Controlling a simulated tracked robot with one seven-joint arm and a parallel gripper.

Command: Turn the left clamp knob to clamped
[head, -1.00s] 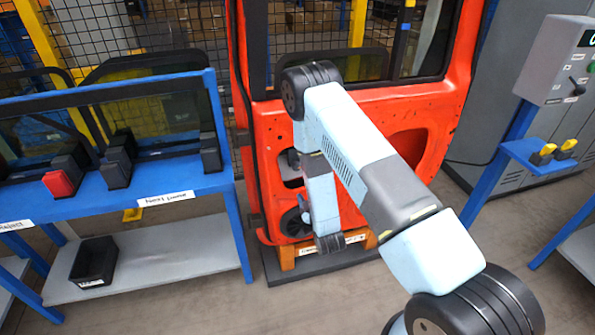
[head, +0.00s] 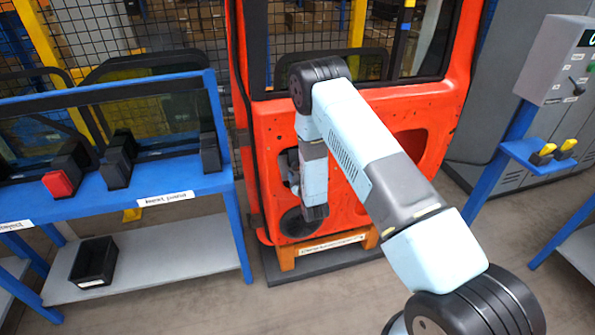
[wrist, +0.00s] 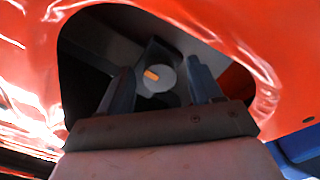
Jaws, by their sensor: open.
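The knob (wrist: 164,78) is a round grey disc with an orange bar on it, seated in a dark recess behind an opening in the red door (wrist: 262,80).
The opening's red rim surrounds my fingers in the wrist view. A blue rack (head: 228,185) with door glass stands left, a black bin (head: 93,262) on its lower shelf. A grey control box (head: 553,62) stands right. Floor between rack and door is narrow.

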